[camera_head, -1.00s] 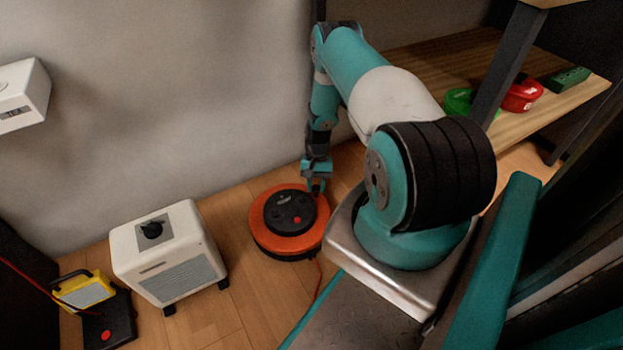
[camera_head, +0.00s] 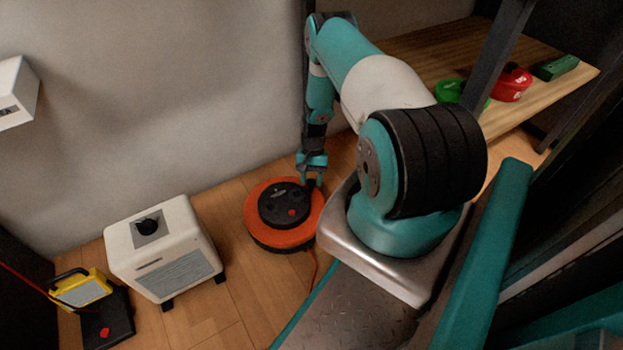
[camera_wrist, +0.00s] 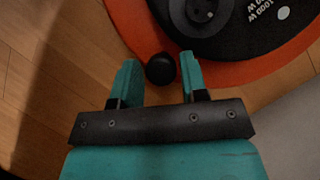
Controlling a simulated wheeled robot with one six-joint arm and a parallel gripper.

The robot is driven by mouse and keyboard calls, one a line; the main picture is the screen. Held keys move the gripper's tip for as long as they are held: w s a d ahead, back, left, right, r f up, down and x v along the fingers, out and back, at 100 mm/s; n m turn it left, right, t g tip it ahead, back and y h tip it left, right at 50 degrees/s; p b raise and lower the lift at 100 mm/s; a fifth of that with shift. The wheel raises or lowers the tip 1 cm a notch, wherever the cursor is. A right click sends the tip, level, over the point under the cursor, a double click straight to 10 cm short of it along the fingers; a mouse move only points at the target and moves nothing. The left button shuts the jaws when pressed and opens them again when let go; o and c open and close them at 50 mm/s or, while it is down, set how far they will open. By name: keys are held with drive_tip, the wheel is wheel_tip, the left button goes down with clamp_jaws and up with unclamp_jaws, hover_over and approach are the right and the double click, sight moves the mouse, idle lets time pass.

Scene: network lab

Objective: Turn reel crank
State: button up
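The cable reel (camera_head: 263,231) is an orange disc with a black hub (camera_head: 284,203) and a red button, lying on the wood floor beside my base. Its orange rim also shows at the top of the wrist view (camera_wrist: 137,35). A round black crank knob (camera_wrist: 160,68) stands at the rim's near edge in the wrist view. My gripper (camera_head: 312,181) points down over the reel's far right edge. In the wrist view my gripper (camera_wrist: 158,72) is open, with the knob between its teal fingertips and a visible gap on each side.
A white heater (camera_head: 165,250) stands left of the reel. A yellow work lamp (camera_head: 82,292) sits farther left. A red cord (camera_head: 313,270) runs from the reel. Bare wall is behind.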

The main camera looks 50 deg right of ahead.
drive_tip(key=p+v, duration=0.4)
drive_tip(key=v, duration=0.8)
drive_tip(key=shift+p, duration=0.3)
drive_tip(key=shift+w, duration=0.1)
